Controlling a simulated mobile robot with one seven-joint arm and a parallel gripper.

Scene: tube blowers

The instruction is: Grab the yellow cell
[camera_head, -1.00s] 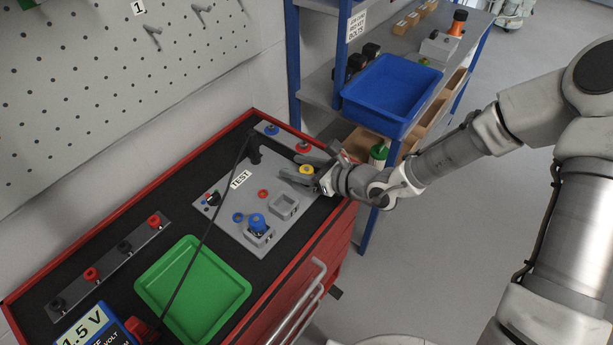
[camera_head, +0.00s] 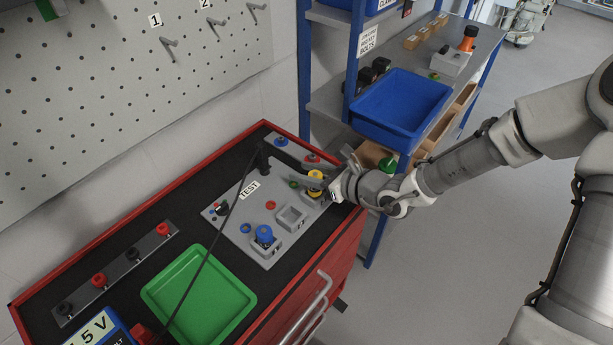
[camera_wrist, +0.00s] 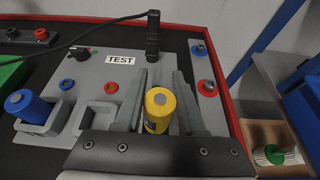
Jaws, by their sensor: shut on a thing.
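The yellow cell (camera_head: 315,178) is upright at the far right part of the grey test panel (camera_head: 232,203). My gripper (camera_head: 316,186) reaches in from the right and is shut on it. In the wrist view the yellow cell (camera_wrist: 159,108) stands between the two grey fingers of my gripper (camera_wrist: 160,92). Its lower end is hidden by the gripper, so I cannot tell whether it touches its holder.
A blue cell (camera_head: 264,235) stands in a holder beside an empty square holder (camera_head: 291,217). A green tray (camera_head: 198,300) lies nearer. A shelf with a blue bin (camera_head: 400,110) stands at the right.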

